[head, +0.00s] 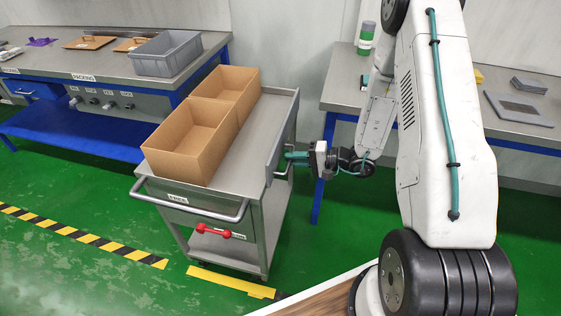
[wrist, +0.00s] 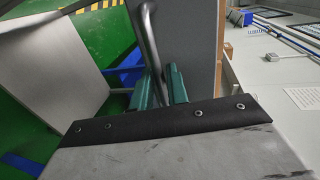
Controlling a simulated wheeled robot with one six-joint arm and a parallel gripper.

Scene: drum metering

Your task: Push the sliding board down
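The sliding board looks to be the grey upright panel (head: 284,135) along the right side of the metal cart, standing above the cart's top. In the wrist view a grey panel (wrist: 190,35) rises beyond my fingers. A bent metal bar handle (wrist: 146,30) runs down to the gap between my two teal fingers. My gripper (head: 294,162) is at the board's right face, level with the handle; it also shows in the wrist view (wrist: 161,90). The fingers are a little apart, with the bar at or between them. Whether they grip it is hidden.
Two open cardboard boxes (head: 207,128) stand on the cart (head: 246,160), which has a red handle (head: 213,231) low at its front. A bench with a grey bin (head: 165,54) is at left. Another bench (head: 345,92) stands close on the right.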

